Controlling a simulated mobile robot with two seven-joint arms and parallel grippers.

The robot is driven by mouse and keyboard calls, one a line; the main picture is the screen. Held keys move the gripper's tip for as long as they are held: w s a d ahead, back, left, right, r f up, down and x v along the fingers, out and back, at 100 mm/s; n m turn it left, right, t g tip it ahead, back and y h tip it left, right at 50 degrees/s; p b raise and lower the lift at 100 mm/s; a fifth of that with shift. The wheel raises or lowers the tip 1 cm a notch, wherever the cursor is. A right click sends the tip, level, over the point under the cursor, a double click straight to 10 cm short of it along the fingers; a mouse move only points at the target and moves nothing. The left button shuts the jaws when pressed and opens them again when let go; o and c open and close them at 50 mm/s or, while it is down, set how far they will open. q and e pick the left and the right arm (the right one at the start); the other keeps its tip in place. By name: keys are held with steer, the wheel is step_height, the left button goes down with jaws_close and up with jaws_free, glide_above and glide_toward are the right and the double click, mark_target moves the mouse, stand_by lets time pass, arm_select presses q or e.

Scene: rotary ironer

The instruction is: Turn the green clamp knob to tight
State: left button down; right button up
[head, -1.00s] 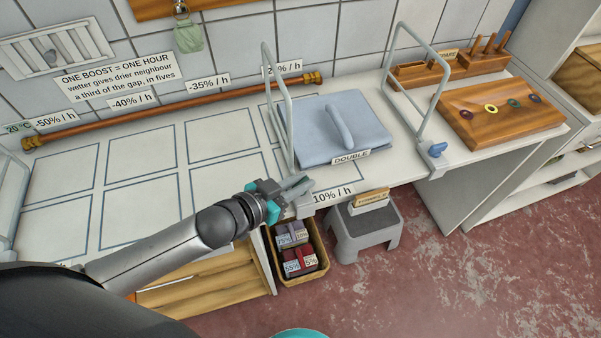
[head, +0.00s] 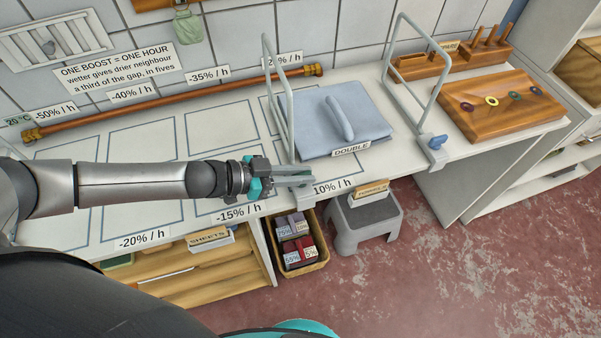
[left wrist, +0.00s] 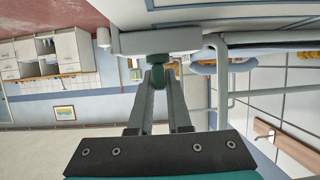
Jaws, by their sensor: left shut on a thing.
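The green clamp knob (left wrist: 158,74) shows in the left wrist view, between the tips of my left gripper's fingers (left wrist: 160,84), below a pale clamp block (left wrist: 160,41). My left gripper (head: 296,175) is shut on the knob at the foot of the left wire frame (head: 283,110), by the table's front edge. In the head view the fingers mostly hide the knob. I cannot tell from its shape how far it is turned. My right gripper is in neither current view.
A folded blue cloth (head: 318,115) lies just right of the frame. A second wire frame (head: 425,85) with a blue knob (head: 438,142) stands further right. A wooden board with coloured rings (head: 500,120) lies beyond. A step stool (head: 362,222) and a crate (head: 322,262) stand below.

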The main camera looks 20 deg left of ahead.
stand_by(0.6)
arm_select(q)
steer(key=c, duration=0.9)
jaws_free()
steer(key=shift+o, duration=0.2)
steer(key=v, duration=1.5)
steer(key=shift+a, duration=0.2)
steer(key=shift+w, duration=0.1)
